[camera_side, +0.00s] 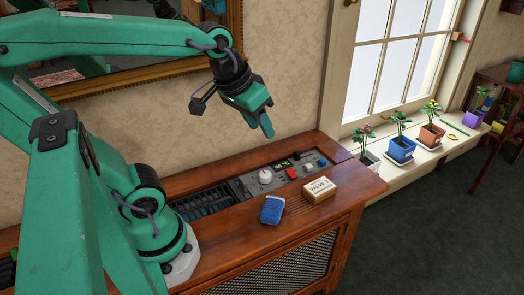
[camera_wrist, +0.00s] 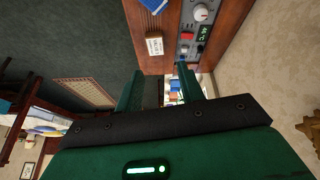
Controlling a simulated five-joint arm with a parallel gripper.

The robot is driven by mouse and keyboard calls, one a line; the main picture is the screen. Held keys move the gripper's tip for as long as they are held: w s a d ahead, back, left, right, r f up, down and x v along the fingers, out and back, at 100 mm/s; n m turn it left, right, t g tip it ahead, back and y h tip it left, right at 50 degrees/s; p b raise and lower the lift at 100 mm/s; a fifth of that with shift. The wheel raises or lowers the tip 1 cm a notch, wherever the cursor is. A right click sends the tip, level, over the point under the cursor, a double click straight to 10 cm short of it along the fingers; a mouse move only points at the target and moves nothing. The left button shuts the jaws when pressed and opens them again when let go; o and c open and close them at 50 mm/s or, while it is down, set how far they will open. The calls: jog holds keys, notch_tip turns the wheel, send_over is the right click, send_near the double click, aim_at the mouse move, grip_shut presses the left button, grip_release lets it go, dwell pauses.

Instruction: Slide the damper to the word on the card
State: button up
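My gripper (camera_side: 260,126) hangs in the air above the back right of the wooden cabinet. The wrist view shows its two green fingers (camera_wrist: 157,76) apart with nothing held between them. The grey control panel (camera_side: 246,184) has a pale dial (camera_side: 265,176), a red switch (camera_side: 291,173), small knobs and a lit display (camera_side: 282,165). I cannot tell which control is the damper. A cream block or card (camera_side: 320,189) with small dark print, seemingly "VALVE 3", lies on the cabinet top in front of the panel. It also shows in the wrist view (camera_wrist: 155,44).
A blue item (camera_side: 271,210) lies left of the cream block. A dark slotted recess (camera_side: 200,202) is left of the panel. Potted plants (camera_side: 401,151) stand on the windowsill to the right. A gold-framed mirror (camera_side: 150,72) hangs behind my arm.

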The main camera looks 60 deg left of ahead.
jog(key=w+a+n+g, duration=0.2)
jog(key=w+a+n, duration=0.15)
jog(key=w, duration=0.45)
jog(key=n+g, duration=0.3)
jog(key=n, duration=0.9)
send_near(297, 152)
jog(key=shift+d, duration=0.1)
jog(key=shift+w+a+f, duration=0.15)
jog(key=shift+a+f, duration=0.1)
jog(key=shift+f, duration=0.25)
jog(key=shift+f, duration=0.1)
jog(key=shift+f, duration=3.8)
jog(key=shift+c, duration=0.5)
grip_shut()
